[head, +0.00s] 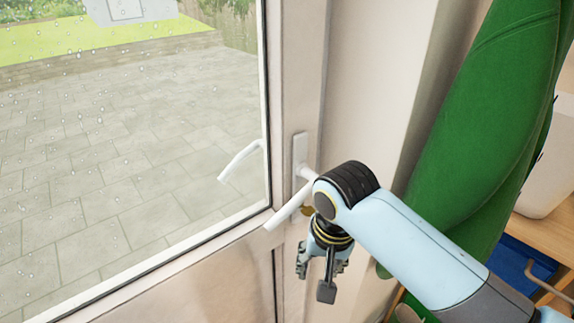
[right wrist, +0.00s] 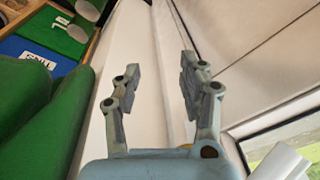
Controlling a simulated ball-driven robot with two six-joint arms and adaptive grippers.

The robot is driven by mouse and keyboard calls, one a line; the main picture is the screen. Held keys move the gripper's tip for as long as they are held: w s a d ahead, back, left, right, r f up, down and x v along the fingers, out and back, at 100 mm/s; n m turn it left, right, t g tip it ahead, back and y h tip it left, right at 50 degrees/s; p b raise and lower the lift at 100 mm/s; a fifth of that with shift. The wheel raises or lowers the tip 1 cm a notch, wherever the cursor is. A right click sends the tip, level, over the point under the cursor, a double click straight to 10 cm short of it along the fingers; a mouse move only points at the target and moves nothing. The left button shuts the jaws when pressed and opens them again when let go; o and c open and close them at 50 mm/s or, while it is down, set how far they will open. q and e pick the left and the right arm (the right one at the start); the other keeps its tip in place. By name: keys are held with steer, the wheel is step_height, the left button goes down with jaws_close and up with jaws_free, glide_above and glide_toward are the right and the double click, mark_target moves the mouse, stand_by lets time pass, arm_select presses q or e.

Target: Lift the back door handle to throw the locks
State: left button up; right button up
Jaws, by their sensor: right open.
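My right gripper (head: 314,280) hangs below the handle, pointing down, open and empty, apart from the lever. In the right wrist view its two fingers (right wrist: 159,75) are spread with nothing between them. A white piece, probably the handle (right wrist: 284,162), shows at the lower right there. My left gripper is out of view.
A matching outside handle (head: 240,160) shows through the wet glass (head: 130,140). A large green hanging thing (head: 480,120) stands right of the pale wall, close to my right arm. A blue tray (head: 522,262) and wooden shelf are at the far right.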

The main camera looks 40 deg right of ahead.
step_height(320, 180, up, 16)
steer(key=m+p, duration=0.2)
steer(key=p, duration=0.2)
step_height(320, 180, up, 4)
steer(key=f+m, duration=0.1)
steer(key=m, duration=0.6)
glide_above(289, 204)
steer(key=s, duration=0.1)
step_height(289, 204, down, 4)
steer(key=b, duration=0.4)
steer(key=shift+w+r+g+y, duration=0.1)
steer(key=shift+w+g+y, duration=0.05)
steer(key=shift+g+y, duration=0.15)
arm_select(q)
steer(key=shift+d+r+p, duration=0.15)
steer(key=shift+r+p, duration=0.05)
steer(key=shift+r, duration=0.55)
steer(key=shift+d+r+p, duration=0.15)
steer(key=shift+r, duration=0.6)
arm_select(e)
steer(key=shift+w+f, duration=0.2)
steer(key=shift+f, duration=1.15)
steer(key=shift+w+f, duration=0.2)
steer(key=shift+f, duration=1.1)
jaws_close()
